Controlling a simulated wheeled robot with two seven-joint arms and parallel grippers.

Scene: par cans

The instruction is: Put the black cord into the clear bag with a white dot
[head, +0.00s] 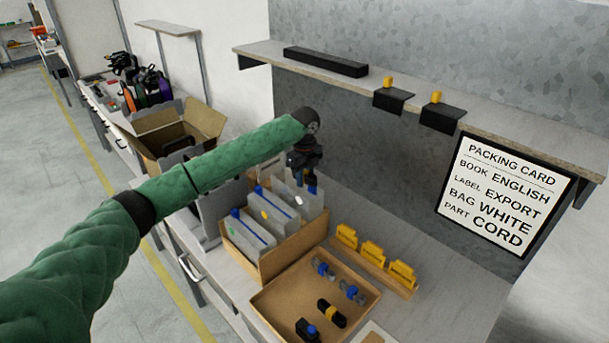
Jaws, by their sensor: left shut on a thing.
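Clear bags with blue sliders stand in a cardboard bin (291,254). The rear one, the clear bag with a white dot (291,195), is partly behind my left gripper. My left gripper (308,178) points down at this bag's top right corner and is shut on what looks like its blue slider (312,189); the fingers are small and dark, so the exact hold is hard to see. A black bundle with a yellow band (331,313), which looks like the black cord, lies in the shallow tray (268,299), apart from the gripper. My right gripper is out of view.
The tray also holds blue-and-grey parts (324,268) and a black part with blue (307,329). Yellow holders (372,253) stand in a row behind it. An open carton (205,121) is at left. A shelf (420,98) and packing card (503,196) are at the back wall.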

